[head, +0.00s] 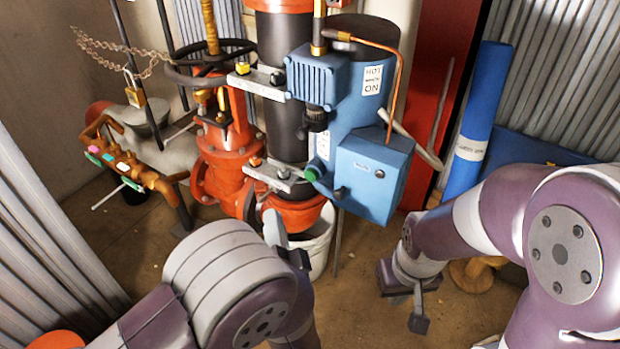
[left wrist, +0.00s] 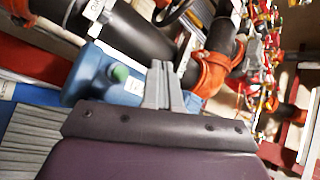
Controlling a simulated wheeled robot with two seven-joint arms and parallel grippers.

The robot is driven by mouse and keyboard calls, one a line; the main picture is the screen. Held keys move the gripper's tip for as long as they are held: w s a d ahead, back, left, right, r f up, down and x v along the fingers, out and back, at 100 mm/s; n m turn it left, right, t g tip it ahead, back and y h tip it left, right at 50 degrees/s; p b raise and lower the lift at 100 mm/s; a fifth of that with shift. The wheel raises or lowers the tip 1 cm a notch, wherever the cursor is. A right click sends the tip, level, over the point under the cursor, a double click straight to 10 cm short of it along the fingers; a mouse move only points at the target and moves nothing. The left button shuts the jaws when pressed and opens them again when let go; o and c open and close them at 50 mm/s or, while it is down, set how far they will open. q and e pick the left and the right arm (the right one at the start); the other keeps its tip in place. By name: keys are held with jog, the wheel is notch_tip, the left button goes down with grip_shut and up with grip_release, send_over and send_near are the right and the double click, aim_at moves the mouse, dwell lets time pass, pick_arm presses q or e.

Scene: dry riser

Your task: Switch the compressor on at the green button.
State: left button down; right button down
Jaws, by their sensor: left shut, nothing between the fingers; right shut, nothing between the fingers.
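The blue compressor (head: 340,120) is fixed beside the dark vertical pipe. The green button (head: 312,173) is on its lower left side, next to the blue control box (head: 372,175). In the left wrist view the green button (left wrist: 120,73) sits on the blue housing (left wrist: 92,75), left of my fingers. My left gripper (head: 272,222) is shut and empty, below and left of the button in the head view. In the left wrist view its fingers (left wrist: 160,72) are together, apart from the button. My right gripper (head: 418,312) is shut and empty, low over the floor at right.
The red valve body (head: 222,155) with a black handwheel (head: 210,62) stands left of the pipe. A white bucket (head: 318,240) is under the pipe end. A blue cylinder (head: 478,120) leans at right. The floor between my arms is mostly clear.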

aim_at(311, 175)
pick_arm(q)
jog(key=w+d+b, duration=0.2)
jog(key=w+d, duration=0.3)
jog(key=w, duration=0.2)
dwell(0.6)
jog(key=shift+w+d, duration=0.15)
jog(key=shift+w, duration=0.05)
dwell(1.7)
jog(key=shift+w+d, duration=0.2)
jog(key=shift+w, duration=0.05)
jog(key=shift+w+d, duration=0.35)
jog(key=shift+w, duration=0.1)
dwell(0.8)
jog(key=shift+s+p, duration=0.1)
jog(key=shift+p, duration=0.2)
jog(key=shift+s+a+p, duration=0.35)
jog(key=shift+s+a, duration=0.25)
jog(key=shift+s, duration=0.1)
